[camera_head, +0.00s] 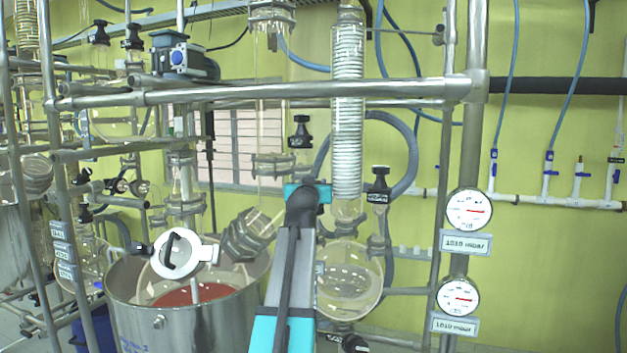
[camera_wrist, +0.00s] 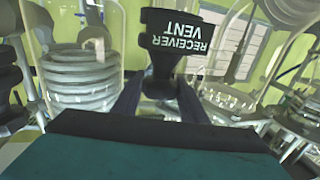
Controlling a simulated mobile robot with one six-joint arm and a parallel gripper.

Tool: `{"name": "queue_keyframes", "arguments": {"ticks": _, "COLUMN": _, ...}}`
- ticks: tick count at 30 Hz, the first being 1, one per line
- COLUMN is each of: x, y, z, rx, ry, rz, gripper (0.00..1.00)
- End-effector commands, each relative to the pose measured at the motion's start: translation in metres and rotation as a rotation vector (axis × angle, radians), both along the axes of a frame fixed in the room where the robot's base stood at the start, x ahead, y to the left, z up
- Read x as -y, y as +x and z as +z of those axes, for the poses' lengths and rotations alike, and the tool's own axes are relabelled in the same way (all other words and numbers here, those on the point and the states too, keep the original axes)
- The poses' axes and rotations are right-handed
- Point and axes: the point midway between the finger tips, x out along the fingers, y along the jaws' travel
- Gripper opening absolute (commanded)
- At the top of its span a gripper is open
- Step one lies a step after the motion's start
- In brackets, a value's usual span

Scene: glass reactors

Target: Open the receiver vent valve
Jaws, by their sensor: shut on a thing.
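The receiver vent valve has a black knob (camera_wrist: 178,42) with white "RECEIVER VENT" lettering, upside down in the wrist view. My gripper (camera_wrist: 160,97) is shut on this knob, with one dark finger on each side of its lower part. In the head view my gripper (camera_head: 307,194) shows as a teal and dark shape left of the receiver flask (camera_head: 349,283). Its fingertips are hidden there. A black-knobbed valve (camera_head: 301,131) stands just above it in that view, but I cannot tell for sure that it is the same one.
A coiled glass condenser (camera_head: 347,110) rises right of my gripper. Another black-knobbed valve (camera_head: 378,186) stands beside it. A steel rail (camera_head: 290,91) crosses above. A steel vessel (camera_head: 187,322) stands at the lower left. Two gauges (camera_head: 469,210) hang on the right post.

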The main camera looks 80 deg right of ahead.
Motion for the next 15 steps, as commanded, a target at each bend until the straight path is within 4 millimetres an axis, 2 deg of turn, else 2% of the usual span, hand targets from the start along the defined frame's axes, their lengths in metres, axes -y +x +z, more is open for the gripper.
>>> {"name": "queue_keyframes", "arguments": {"ticks": 15, "x": 0.0, "y": -0.0004, "z": -0.0034, "rx": 0.004, "ry": 0.004, "rz": 0.101, "gripper": 0.19}}
